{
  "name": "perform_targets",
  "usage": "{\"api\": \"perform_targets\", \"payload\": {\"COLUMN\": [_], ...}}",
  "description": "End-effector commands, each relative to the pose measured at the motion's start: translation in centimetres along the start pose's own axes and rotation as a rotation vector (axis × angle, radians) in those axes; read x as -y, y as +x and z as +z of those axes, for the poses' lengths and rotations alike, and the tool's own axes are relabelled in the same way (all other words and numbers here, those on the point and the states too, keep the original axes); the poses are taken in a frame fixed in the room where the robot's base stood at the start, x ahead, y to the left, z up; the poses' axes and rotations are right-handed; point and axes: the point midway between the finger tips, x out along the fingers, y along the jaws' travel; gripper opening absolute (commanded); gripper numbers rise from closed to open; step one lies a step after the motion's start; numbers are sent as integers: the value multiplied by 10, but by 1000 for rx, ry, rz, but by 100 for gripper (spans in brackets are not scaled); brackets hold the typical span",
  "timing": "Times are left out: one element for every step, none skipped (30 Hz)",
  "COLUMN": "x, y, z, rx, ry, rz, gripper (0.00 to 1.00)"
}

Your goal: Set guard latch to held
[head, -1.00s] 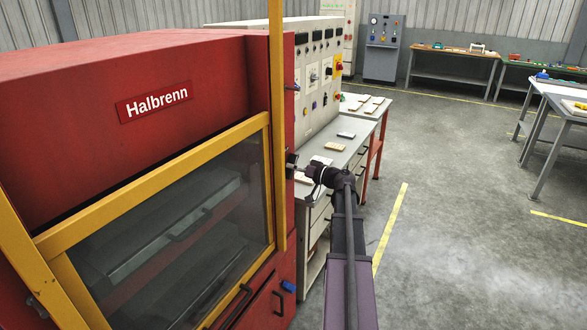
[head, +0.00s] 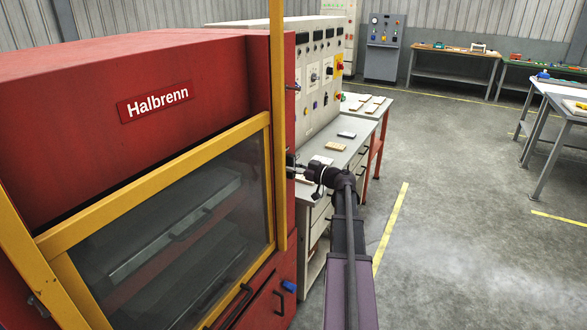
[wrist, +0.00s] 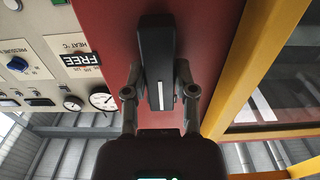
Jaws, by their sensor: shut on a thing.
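The guard latch (wrist: 157,50) shows in the wrist view as a dark bar with a pale stripe, mounted on the red press side. My gripper (wrist: 157,88) has one finger on either side of the bar and is shut on it. In the head view my gripper (head: 299,168) is at the press's right side, beside the yellow guard frame (head: 278,130). The latch is too small to make out there.
The red Halbrenn press (head: 150,75) fills the left, with its guard window closed. A control cabinet (head: 318,80) with knobs and a grey bench (head: 345,150) stand behind my gripper. The floor (head: 450,200) to the right is clear.

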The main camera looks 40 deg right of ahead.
Motion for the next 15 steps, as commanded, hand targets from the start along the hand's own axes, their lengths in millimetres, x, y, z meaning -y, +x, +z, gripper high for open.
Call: {"api": "perform_targets", "payload": {"x": [0,0,0,0,0,0,0,0,0,0,0,0,0,0,0], "y": [1,1,1,1,1,1,1,1,1,1,1,1,1,1,1], "z": [-1,-1,-1,-1,-1,-1,-1,-1,-1,-1,-1,-1,-1,0,0], "rx": [-2,-2,-2,-2,-2,-2,-2,-2,-2,-2,-2,-2,-2,-2,-2], "ry": [-3,-4,-5,-5,-5,-4,-4,-4,-4,-4,-4,-4,-4,-4,-3], "rz": [0,0,0,0,0,0,0,0,0,0,0,0,0,0,0], "gripper": [0,0,0,0,0,0,0,0,0,0,42,53,62,70,70]}}
